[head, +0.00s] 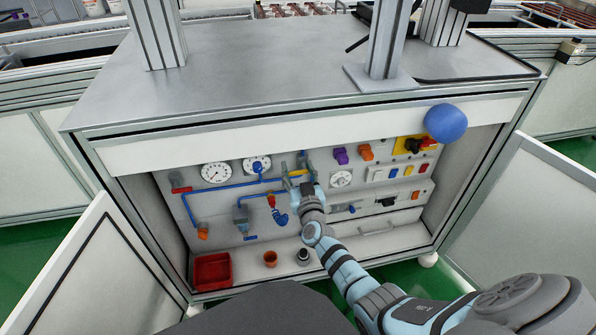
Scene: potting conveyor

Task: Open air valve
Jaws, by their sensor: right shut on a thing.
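A control panel (225,200) is set in the open cabinet under the grey worktop. Blue air pipes (222,186) run across its left half, with gauges above them. Other pipe fittings include a red handle (180,190) at the left, a small red lever (271,200) and a blue valve (280,217). My left gripper is not in view.
Open cabinet doors (85,270) and (530,205) stand on both sides. A red bin (212,271), a brown pot (270,258) and a dark round part (303,257) stand on the cabinet floor. A blue ball (446,122) is at the upper right, near switches and buttons.

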